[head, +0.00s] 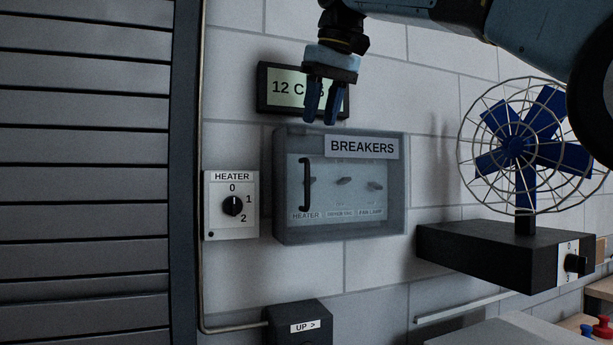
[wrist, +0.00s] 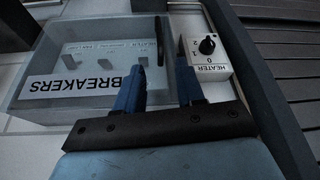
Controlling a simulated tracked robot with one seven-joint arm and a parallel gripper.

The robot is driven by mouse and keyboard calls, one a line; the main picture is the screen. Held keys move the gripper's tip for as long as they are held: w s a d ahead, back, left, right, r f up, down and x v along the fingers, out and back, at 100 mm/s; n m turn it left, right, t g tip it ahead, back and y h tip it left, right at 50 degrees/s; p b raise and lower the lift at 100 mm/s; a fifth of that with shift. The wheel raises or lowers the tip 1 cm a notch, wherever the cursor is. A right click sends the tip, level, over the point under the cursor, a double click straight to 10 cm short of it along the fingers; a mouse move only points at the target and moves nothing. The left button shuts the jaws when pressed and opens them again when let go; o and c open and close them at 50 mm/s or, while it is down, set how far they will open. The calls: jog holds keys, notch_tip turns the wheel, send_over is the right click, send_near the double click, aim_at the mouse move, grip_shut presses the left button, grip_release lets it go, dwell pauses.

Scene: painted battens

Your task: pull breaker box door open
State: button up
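The breaker box (head: 395,200) is on the white block wall, with a see-through door and a "BREAKERS" label. The door looks closed. Its black vertical handle (head: 305,185) is on the door's left side, and several switches show behind the door. My gripper (head: 321,118) points down in front of the wall near the box's top edge, above the handle. In the wrist view my gripper (wrist: 158,75) has its two blue fingers apart with nothing between them. The handle (wrist: 159,40) shows beyond the fingertips there; I cannot tell the exact gap to it.
A heater dial panel (head: 232,224) is left of the box, beside a slatted shutter (head: 85,170). A temperature display (head: 275,88) is above, partly behind my gripper. A caged fan (head: 515,150) on a black base is at right. An "UP" box (head: 300,320) is below.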

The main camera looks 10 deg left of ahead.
aim_at(307, 172)
jog(key=x, duration=1.3)
jog(key=shift+f, duration=0.1)
grip_shut()
jog(key=shift+a, duration=0.2)
jog(key=shift+s+d, duration=0.1)
